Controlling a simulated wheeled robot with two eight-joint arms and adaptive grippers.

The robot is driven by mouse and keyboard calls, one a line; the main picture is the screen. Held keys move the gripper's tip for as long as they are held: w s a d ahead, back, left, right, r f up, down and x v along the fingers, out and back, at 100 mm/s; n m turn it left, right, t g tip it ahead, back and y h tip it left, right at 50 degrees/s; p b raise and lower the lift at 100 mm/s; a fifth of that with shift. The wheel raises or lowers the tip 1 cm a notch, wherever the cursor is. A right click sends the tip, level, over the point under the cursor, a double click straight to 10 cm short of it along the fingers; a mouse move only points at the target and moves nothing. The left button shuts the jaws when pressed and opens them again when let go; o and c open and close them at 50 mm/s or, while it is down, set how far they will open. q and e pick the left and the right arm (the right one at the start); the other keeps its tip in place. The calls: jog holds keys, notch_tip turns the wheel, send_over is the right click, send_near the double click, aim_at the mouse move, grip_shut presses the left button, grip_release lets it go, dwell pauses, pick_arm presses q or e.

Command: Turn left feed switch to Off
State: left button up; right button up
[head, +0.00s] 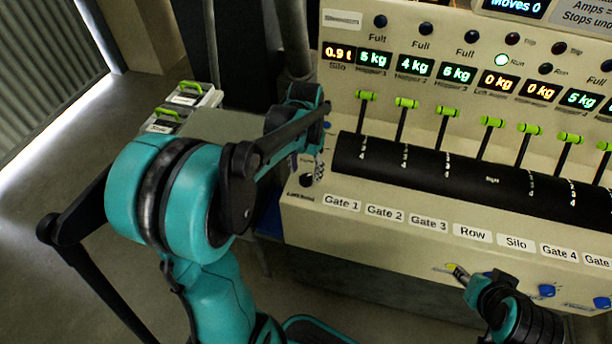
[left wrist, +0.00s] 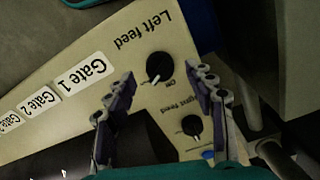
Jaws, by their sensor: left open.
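The left feed switch is a round black knob (left wrist: 160,66) with a white pointer mark, on the cream panel under the upside-down "Left feed" label in the left wrist view. Its mark points to the picture's lower left, near small lettering that is hard to read. In the head view the knob (head: 306,180) sits at the panel's left end. My left gripper (left wrist: 167,76) is open, its fingers on either side of the knob in the picture; contact cannot be told. It shows partly behind my arm in the head view (head: 319,163). My right gripper (head: 460,274) is by the panel's lower front, its opening unclear.
The right feed knob (left wrist: 192,125) is close to the left feed knob, near one finger. Green-handled gate levers (head: 407,103) rise from the black drum (head: 430,165) to the right. Blue knobs (head: 547,291) line the lower front. Small green-handled boxes (head: 190,95) stand at left.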

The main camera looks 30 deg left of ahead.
aim_at(306, 179)
pick_arm(q)
jog(key=shift+w+f, duration=0.1)
jog(key=shift+f, duration=0.75)
jog(key=shift+f+b, duration=0.3)
jog(key=shift+f, duration=0.15)
jog(key=c, duration=1.2)
jog(key=shift+o, duration=0.2)
